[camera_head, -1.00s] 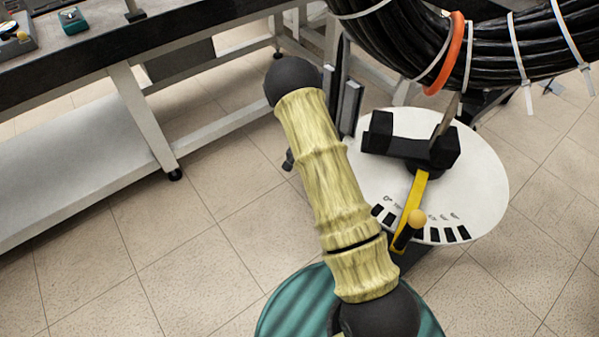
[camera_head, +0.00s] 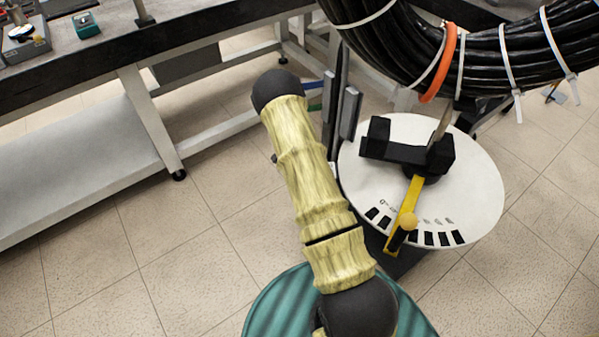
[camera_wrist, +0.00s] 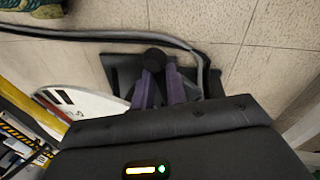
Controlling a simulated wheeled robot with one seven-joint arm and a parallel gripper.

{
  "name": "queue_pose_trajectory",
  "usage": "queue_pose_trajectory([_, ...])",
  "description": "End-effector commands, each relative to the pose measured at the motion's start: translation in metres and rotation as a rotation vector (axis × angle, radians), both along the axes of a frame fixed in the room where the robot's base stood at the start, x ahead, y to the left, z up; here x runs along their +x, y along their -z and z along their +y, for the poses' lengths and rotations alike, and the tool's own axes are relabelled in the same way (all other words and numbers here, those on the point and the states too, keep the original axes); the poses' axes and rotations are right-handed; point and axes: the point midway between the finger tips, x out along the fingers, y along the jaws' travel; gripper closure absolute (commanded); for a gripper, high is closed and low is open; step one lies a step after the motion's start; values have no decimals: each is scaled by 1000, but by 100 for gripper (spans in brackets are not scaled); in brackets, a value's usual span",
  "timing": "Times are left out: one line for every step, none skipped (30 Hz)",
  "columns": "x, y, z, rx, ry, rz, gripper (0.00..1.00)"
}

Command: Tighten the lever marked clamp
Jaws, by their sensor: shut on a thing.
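In the wrist view my gripper (camera_wrist: 160,86) has two purple fingers closed around the stem just below a round black knob (camera_wrist: 153,58). The knob stands over a dark base plate (camera_wrist: 122,68). I read no clamp mark on it. In the head view my gripper and this knob are hidden, and my arm slants up the middle of the picture. A white disc (camera_head: 470,185) with black slots along its front edge stands right of my arm. A yellow bar (camera_head: 411,195) with a yellow ball lies across it. The disc also shows in the wrist view (camera_wrist: 92,103).
A thick black cable coil (camera_head: 490,60) with white ties and an orange ring (camera_head: 441,65) hangs above the disc. A workbench (camera_head: 90,65) stands at the left and back. A dark cable (camera_wrist: 95,35) runs beside the base plate. Tiled floor is bare at front left.

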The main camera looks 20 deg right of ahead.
Motion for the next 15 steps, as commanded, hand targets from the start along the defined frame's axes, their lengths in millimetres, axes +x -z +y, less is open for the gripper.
queue_pose_trajectory([5,-2,-1,-2,6,-16,100])
queue_pose_trajectory([5,-2,-1,-2,6,-16,100])
queue_pose_trajectory([5,-3,-1,-2,6,-17,100])
queue_pose_trajectory([6,-3,-1,-2,6,-17,100])
queue_pose_trajectory([6,-3,-1,-2,6,-17,100])
queue_pose_trajectory([6,-3,-1,-2,6,-17,100])
queue_pose_trajectory([6,-3,-1,-2,6,-17,100])
queue_pose_trajectory([6,-3,-1,-2,6,-17,100])
queue_pose_trajectory([6,-3,0,-2,6,-18,100])
queue_pose_trajectory([6,-3,0,-3,6,-18,100])
queue_pose_trajectory([6,-3,0,-3,6,-18,82])
queue_pose_trajectory([6,-3,0,-2,6,-18,74])
queue_pose_trajectory([6,-3,0,-2,6,-17,68])
queue_pose_trajectory([5,-2,0,-1,6,-16,64])
queue_pose_trajectory([5,-2,0,-1,5,-13,64])
